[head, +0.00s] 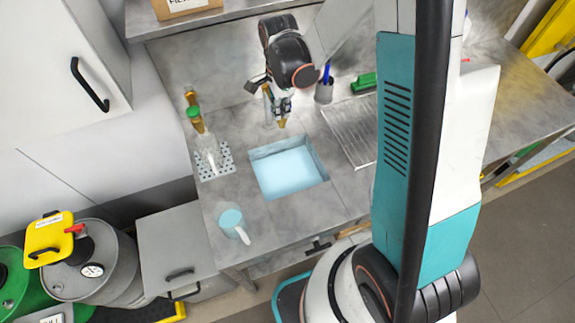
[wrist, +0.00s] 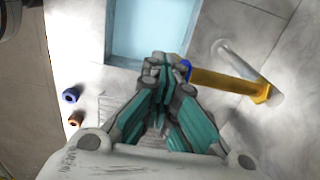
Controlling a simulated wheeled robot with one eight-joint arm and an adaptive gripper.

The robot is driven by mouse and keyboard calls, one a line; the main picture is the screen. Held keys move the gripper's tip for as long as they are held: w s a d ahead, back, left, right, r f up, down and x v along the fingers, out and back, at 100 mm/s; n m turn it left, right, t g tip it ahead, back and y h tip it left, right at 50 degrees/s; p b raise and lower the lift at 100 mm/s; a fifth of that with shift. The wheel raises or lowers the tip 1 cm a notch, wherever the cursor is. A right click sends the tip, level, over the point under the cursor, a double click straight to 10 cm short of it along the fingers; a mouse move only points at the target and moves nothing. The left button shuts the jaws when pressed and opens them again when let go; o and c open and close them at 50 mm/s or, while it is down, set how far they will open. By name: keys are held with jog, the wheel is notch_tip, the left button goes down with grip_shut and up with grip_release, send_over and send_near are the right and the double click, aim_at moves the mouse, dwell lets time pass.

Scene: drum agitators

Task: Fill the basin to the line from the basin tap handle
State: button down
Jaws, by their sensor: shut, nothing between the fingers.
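The basin (head: 318,165) is a square sink set in the grey counter, with pale blue water in it. Bare inner wall shows above the water; I cannot make out a fill line. The basin also shows at the top of the wrist view (wrist: 110,35). My gripper (head: 278,104) is shut and empty, behind the basin's back edge. In the wrist view, its closed fingers (wrist: 165,68) are beside a brass tap (wrist: 225,82) with a blue handle part (wrist: 186,68). The fingers partly hide the handle; I cannot tell whether they touch it.
A second brass tap with a green handle (head: 193,112) stands left, over a perforated drain plate (head: 222,158). A jug with blue liquid (head: 231,220) is on the front left counter. A ribbed drainboard (head: 352,130) and a dark pen cup (head: 324,92) are right of the gripper.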

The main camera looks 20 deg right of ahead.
notch_tip(320, 180, up, 6)
jog(key=p, duration=0.3)
dwell(0.3)
dwell(0.4)
jog(key=s+f+n+t+b, duration=0.3)
jog(key=s+n+b, duration=0.5)
jog(key=b, duration=0.5)
jog(key=s+f+n+t+b, duration=0.4)
jog(key=s+f+n+b, duration=0.2)
jog(key=s+n+b, duration=0.3)
jog(key=n+b, duration=0.1)
jog(key=b, duration=0.3)
jog(key=shift+d+b, duration=0.3)
jog(key=shift+b, duration=0.1)
